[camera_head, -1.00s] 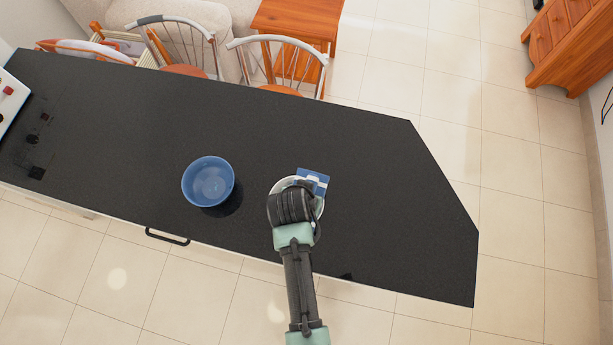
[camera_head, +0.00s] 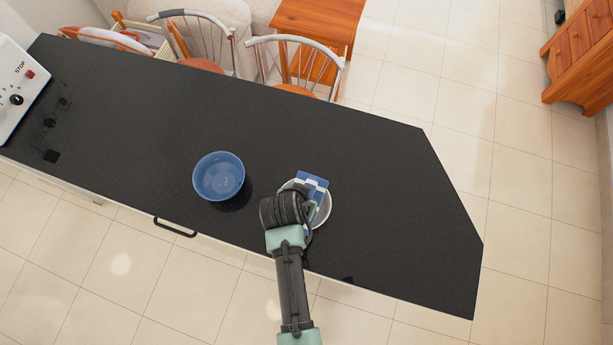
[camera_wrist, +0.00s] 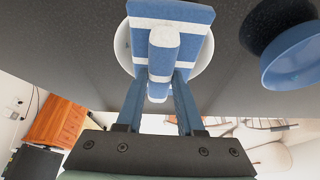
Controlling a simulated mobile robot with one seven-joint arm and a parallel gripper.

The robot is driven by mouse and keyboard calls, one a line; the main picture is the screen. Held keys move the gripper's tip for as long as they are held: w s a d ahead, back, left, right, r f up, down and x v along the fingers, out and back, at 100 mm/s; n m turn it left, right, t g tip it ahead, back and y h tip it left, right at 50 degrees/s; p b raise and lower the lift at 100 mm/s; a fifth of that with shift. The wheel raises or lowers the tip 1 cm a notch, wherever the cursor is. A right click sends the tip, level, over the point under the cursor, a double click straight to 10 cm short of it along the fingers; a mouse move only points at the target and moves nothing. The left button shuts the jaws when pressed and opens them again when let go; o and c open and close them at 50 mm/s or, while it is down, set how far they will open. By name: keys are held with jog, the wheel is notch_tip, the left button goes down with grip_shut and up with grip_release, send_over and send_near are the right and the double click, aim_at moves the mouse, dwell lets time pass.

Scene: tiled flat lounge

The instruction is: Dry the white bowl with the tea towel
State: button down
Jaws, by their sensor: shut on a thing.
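The white bowl (camera_head: 325,207) stands on the black counter, partly hidden by my arm and the towel. The blue-and-white tea towel (camera_head: 313,184) lies over the bowl's opening. In the wrist view the towel (camera_wrist: 165,48) hangs between my two blue fingers, with the bowl's white rim (camera_wrist: 204,60) behind it. My gripper (camera_wrist: 160,92) is shut on the towel. In the head view my wrist covers the fingers, at the bowl's left and near side. I cannot tell whether the towel touches the inside of the bowl.
A blue bowl (camera_head: 218,176) stands on the counter (camera_head: 400,200) left of the white bowl. A white control box (camera_head: 18,85) with a red stop button is at the far left. Chairs (camera_head: 296,60) stand behind the counter. The counter's right part is clear.

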jog(key=shift+s+a+f+p, duration=0.1)
jog(key=shift+s+a+p, duration=0.15)
jog(key=shift+s, duration=0.4)
jog(key=shift+s+a+p, duration=0.2)
jog(key=shift+s, duration=0.45)
jog(key=shift+w+a+b, duration=0.25)
jog(key=shift+w+a, duration=0.05)
jog(key=shift+w, duration=0.35)
jog(key=shift+w+a+b, duration=0.2)
jog(key=shift+w+a, duration=0.15)
jog(key=shift+w, duration=0.25)
jog(key=shift+w+a+b, duration=0.25)
jog(key=shift+w+a, duration=0.05)
jog(key=shift+w, duration=0.35)
jog(key=shift+s+d+p, duration=0.3)
jog(key=shift+d+p, duration=0.05)
jog(key=shift+d, duration=0.6)
jog(key=shift+s+d+p, duration=0.25)
jog(key=shift+d+p, duration=0.15)
jog(key=shift+d, duration=0.55)
jog(key=shift+s+d+p, duration=0.3)
jog(key=shift+d+p, duration=0.05)
jog(key=shift+d, duration=0.6)
notch_tip(320, 180, up, 4)
jog(key=p, duration=0.3)
jog(key=shift+f, duration=0.35)
